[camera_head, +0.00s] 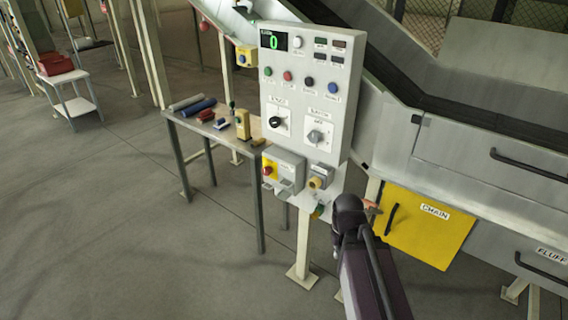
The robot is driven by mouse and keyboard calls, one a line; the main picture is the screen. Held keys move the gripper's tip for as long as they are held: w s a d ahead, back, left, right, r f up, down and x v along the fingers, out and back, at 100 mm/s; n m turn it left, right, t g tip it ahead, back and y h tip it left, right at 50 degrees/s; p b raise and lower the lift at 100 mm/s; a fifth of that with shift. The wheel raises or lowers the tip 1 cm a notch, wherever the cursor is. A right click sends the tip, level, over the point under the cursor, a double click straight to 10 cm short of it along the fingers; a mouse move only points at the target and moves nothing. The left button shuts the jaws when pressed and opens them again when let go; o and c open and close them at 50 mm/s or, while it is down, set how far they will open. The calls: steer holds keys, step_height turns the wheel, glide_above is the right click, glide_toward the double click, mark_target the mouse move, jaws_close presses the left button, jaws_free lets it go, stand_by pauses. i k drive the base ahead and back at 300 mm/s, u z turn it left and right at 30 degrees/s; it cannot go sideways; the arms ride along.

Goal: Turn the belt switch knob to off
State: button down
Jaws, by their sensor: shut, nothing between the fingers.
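A pale control panel (343,72) stands upright on a post. Two rotary knobs sit on its lower half: a black knob (276,122) at left and a grey knob (316,136) at right. Their labels are too small to read surely, so I cannot tell which is the belt switch or how it is set. My dark arm rises from the bottom right and ends in a rounded part below and right of the panel, apart from both knobs in the picture. I cannot make out any gripper fingers.
A box with a red knob (268,170) hangs below the panel, beside a grey-and-yellow socket (318,178). A metal table (259,131) with tools stands at left.

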mark_target(267, 170)
steer(key=u, duration=0.05)
steer(key=i, duration=0.85)
steer(key=u, duration=0.3)
